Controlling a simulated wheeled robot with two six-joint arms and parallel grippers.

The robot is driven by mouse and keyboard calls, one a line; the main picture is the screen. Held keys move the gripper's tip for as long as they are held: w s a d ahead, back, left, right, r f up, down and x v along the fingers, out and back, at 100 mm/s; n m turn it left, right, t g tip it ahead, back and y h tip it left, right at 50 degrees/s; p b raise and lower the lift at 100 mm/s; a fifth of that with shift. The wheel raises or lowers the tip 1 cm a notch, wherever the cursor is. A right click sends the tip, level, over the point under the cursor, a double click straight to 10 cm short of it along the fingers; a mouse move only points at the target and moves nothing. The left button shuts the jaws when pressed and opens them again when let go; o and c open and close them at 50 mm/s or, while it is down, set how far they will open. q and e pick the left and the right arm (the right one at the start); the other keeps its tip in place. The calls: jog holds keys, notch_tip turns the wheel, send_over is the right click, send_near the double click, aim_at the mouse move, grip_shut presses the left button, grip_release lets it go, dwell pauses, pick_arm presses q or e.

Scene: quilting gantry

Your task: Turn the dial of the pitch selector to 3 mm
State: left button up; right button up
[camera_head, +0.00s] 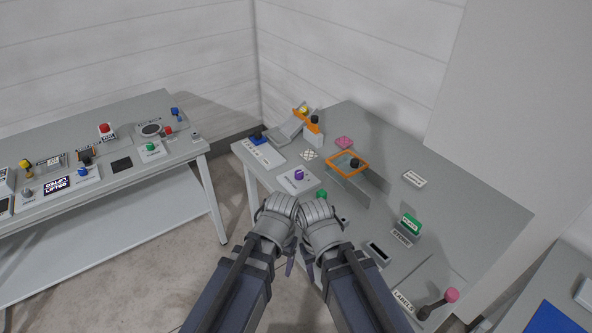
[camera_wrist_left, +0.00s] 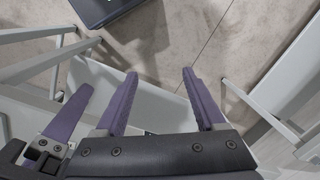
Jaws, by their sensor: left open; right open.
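A white plate (camera_head: 312,184) with a purple knob (camera_head: 298,174) lies near the front left edge of the right-hand table; its markings are too small to read. I cannot tell for sure which control is the pitch selector. My left gripper (camera_head: 289,268) and right gripper (camera_head: 311,270) are side by side, pointing down, in front of that table and apart from the knob. In the left wrist view my left gripper (camera_wrist_left: 159,74) is open and empty above the floor. A purple finger (camera_wrist_left: 70,112) beside it appears to be my right gripper's. My wrists hide part of the table edge.
The right-hand table (camera_head: 465,215) also bears a blue-knobbed slider plate (camera_head: 262,152), an orange frame (camera_head: 347,161), a green block (camera_head: 411,223) and a pink-knobbed lever (camera_head: 437,304). A second table (camera_head: 185,152) with several controls stands left. Floor (camera_head: 170,270) between is clear.

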pick_arm(q)
jog(key=w+d+r+m+p, duration=0.2)
jog(key=w, duration=0.7)
jog(key=w+d+r+m+p, duration=0.1)
jog(key=w+d+r+m, duration=0.1)
jog(key=w, duration=0.7)
notch_tip(320, 180, up, 3)
jog(key=m+h+p, duration=0.1)
jog(key=m+p, duration=0.3)
send_over(298, 173)
jog(key=shift+w, duration=0.1)
jog(key=shift+f, duration=0.1)
jog(key=shift+f+b, duration=0.1)
jog(key=shift+b, duration=0.2)
notch_tip(298, 173, down, 8)
jog(key=b, duration=0.7)
jog(key=shift+d+r+b, duration=0.1)
jog(key=shift+r+b, duration=0.1)
jog(key=shift+b, duration=0.1)
grip_shut()
